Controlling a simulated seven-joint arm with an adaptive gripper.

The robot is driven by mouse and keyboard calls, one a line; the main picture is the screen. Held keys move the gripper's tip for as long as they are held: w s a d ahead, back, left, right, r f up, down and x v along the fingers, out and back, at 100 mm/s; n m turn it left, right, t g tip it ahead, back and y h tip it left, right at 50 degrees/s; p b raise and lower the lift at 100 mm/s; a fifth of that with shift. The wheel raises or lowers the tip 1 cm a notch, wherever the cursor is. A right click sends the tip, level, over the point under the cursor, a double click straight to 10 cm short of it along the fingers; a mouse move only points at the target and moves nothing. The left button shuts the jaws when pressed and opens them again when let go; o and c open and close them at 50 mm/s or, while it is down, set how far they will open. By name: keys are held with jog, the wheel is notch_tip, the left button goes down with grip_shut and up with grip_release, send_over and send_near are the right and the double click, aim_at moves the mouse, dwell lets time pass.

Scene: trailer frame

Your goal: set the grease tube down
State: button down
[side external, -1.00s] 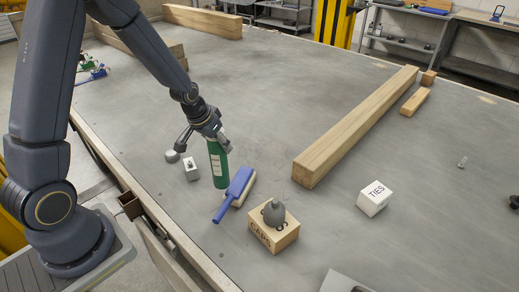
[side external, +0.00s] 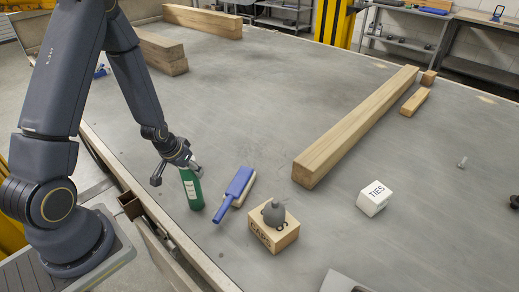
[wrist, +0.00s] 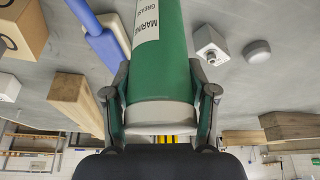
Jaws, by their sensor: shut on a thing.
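The grease tube is a green cylinder (side external: 192,190) with a white label and a pale end cap. In the side view it hangs below my gripper (side external: 182,164), near the left edge of the deck, close to upright. I cannot tell whether its lower end touches the deck. In the wrist view the tube (wrist: 185,60) reads "MARINE GREASE", and my gripper (wrist: 161,95) is shut on it, one finger on each side near the pale end.
A blue-handled brush (side external: 236,189) lies just right of the tube. Beyond it are a wooden CAPS box (side external: 273,236) with a grey object on top and a white TIES box (side external: 373,198). A long beam (side external: 355,128) crosses the deck.

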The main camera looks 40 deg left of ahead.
jog(key=shift+c, duration=1.6)
grip_release()
jog(key=shift+f, duration=0.1)
jog(key=s+d+r+m, duration=0.1)
jog(key=s+d+r, duration=0.3)
jog(key=r, duration=0.6)
jog(key=s+d+r+m+t+h, duration=0.1)
jog(key=s+d+r, duration=0.3)
jog(key=r, duration=0.6)
jog(key=s+d+r+m, duration=0.1)
jog(key=s+d+r, duration=0.3)
jog(key=r, duration=0.6)
jog(key=shift+s+d+m, duration=0.3)
jog(key=shift+s+d, duration=0.1)
jog(key=shift+d, duration=0.25)
